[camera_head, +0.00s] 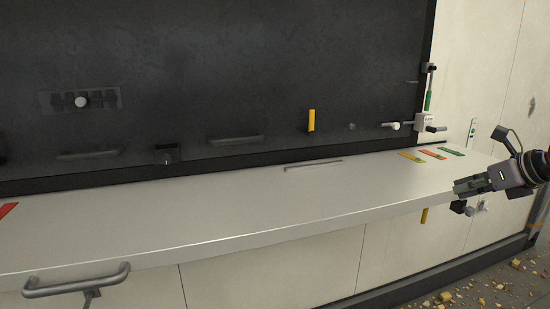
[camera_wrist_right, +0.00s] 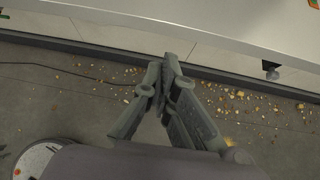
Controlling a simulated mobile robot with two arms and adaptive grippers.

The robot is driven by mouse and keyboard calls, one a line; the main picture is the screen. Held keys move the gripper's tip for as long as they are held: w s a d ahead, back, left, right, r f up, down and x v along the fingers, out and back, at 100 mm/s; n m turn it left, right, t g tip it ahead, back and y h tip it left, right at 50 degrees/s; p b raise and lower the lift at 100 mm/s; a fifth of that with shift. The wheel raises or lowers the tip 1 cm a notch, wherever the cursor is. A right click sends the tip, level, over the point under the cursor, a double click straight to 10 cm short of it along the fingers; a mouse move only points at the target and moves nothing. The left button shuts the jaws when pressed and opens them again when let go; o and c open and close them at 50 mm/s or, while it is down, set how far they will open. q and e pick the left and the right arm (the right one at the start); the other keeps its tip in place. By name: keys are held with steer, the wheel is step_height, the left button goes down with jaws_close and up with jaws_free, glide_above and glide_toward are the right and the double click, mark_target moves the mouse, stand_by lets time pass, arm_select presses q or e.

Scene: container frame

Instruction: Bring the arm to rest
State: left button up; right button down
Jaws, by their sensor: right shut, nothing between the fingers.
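My right gripper (camera_head: 470,187) comes in from the right edge in the head view, at the right end of the counter. Its fingers are shut with nothing between them. In the right wrist view the closed fingers (camera_wrist_right: 163,90) point toward the base of the counter front, above the floor. My left gripper is not in view.
A pale counter (camera_head: 230,210) runs across the head view below a dark panel (camera_head: 230,70) with handles and knobs. A grey handle (camera_head: 78,284) sticks out at the front left. Yellowish debris (camera_wrist_right: 250,105) and a thin cable (camera_wrist_right: 60,68) lie on the floor.

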steer(key=w+a+f+m+t+y, duration=0.1)
steer(key=w+a+f+m+y, duration=0.2)
steer(key=a+f, duration=0.5)
steer(key=w+a+f+m+y, duration=0.3)
steer(key=a+f+m, duration=0.15)
steer(key=f, duration=0.75)
steer(key=s+f+m+t+h, duration=0.3)
steer(key=f+m, duration=0.5)
steer(key=f, duration=0.7)
steer(key=s+f+m+h, duration=0.2)
steer(key=s+f+m, duration=0.4)
steer(key=f, duration=0.9)
steer(key=s+f+m+g+h, duration=0.5)
steer(key=s+f+m, duration=0.5)
steer(key=s+f, duration=1.25)
steer(key=s+a+f+m+g, duration=0.2)
steer(key=s+f, duration=0.1)
steer(key=s, duration=0.7)
steer(key=s+a+f+m+g, duration=0.1)
steer(key=s+a+f+g, duration=0.2)
steer(key=s, duration=0.7)
steer(key=s+a+f+m+g, duration=0.2)
steer(key=s+f, duration=0.2)
steer(key=s, duration=0.7)
steer(key=shift+a+f+m, duration=0.15)
steer(key=shift+a+m, duration=0.05)
steer(key=shift+m, duration=0.15)
